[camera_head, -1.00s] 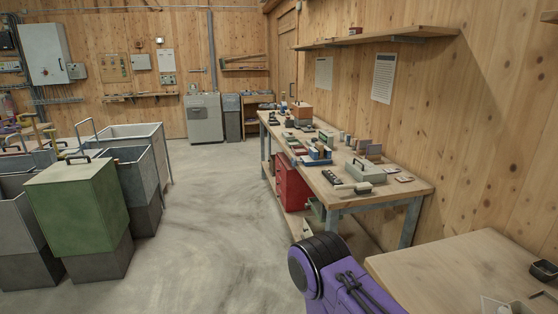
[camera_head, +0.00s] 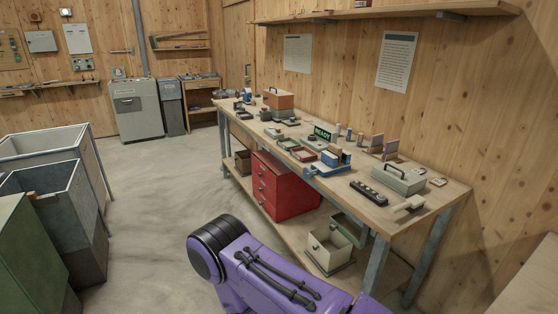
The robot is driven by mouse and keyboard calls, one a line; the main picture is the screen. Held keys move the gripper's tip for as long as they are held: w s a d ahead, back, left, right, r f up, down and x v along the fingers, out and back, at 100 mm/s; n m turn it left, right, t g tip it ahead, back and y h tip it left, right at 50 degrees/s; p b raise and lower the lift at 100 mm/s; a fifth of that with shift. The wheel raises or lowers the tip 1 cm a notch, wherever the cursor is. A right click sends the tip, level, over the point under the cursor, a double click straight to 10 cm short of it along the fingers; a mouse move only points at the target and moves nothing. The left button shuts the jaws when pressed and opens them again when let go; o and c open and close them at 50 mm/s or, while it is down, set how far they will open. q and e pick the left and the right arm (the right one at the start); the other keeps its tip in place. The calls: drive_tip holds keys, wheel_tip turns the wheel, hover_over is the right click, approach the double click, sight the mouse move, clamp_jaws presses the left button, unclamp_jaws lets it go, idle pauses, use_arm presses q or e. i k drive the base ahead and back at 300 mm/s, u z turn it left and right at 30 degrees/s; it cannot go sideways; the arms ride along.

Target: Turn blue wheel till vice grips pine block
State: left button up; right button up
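A blue vice (camera_head: 328,168) stands on the long wooden workbench (camera_head: 425,190), near its front edge. Small wood-coloured pieces (camera_head: 336,151) show at the vice. From this distance I cannot tell which is the pine block, or whether the jaws touch it. The blue wheel is too small to make out for certain; a blue part sticks out at the vice's left end, over the bench's front edge. A purple arm link of mine reaches in from the bottom, well short of the bench. Neither gripper is in view.
A green READY display (camera_head: 323,133) stands behind the vice. A grey-green box with a handle (camera_head: 399,180) and a black strip (camera_head: 369,192) lie to its right. A red drawer cabinet (camera_head: 285,185) sits below. Grey bins (camera_head: 62,215) stand left; the floor between is clear.

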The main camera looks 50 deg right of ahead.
sight(308, 172)
drive_tip(key=z, duration=0.35)
drive_tip(key=i, duration=1.1)
drive_tip(key=z, duration=0.7)
